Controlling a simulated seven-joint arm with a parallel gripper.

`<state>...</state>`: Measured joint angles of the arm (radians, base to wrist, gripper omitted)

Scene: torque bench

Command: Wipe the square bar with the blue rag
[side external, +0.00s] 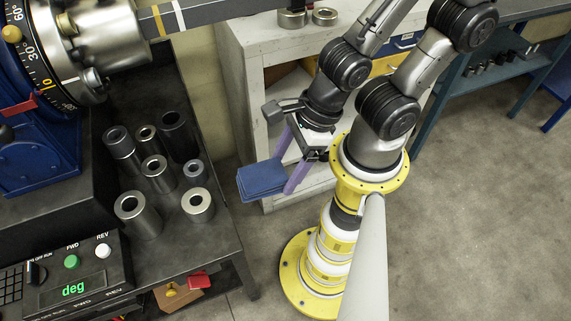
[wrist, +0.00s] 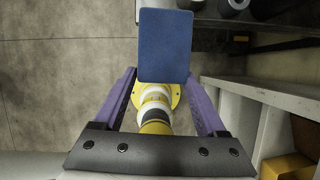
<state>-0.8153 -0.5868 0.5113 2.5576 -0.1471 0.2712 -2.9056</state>
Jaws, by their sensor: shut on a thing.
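The blue rag (side external: 262,181) is a flat, folded-looking rectangle held out to the left of my gripper (side external: 282,175) in the side view. My gripper's purple fingers are shut on the rag, which hangs in the air beside the pale cabinet. In the wrist view the rag (wrist: 165,45) lies across the space between the fingertips. The square bar (side external: 225,11) is a dark grey bar with yellow and white bands at the top of the side view. It runs right from the metal chuck (side external: 98,35), well above and away from the rag. Its right end is out of frame.
A dark bench (side external: 205,240) at left carries several metal sockets (side external: 155,170) and a control box (side external: 75,285). A pale cabinet (side external: 245,55) with two rings on top stands behind my gripper. A teal shelf stands back right. Open air lies between bench and gripper.

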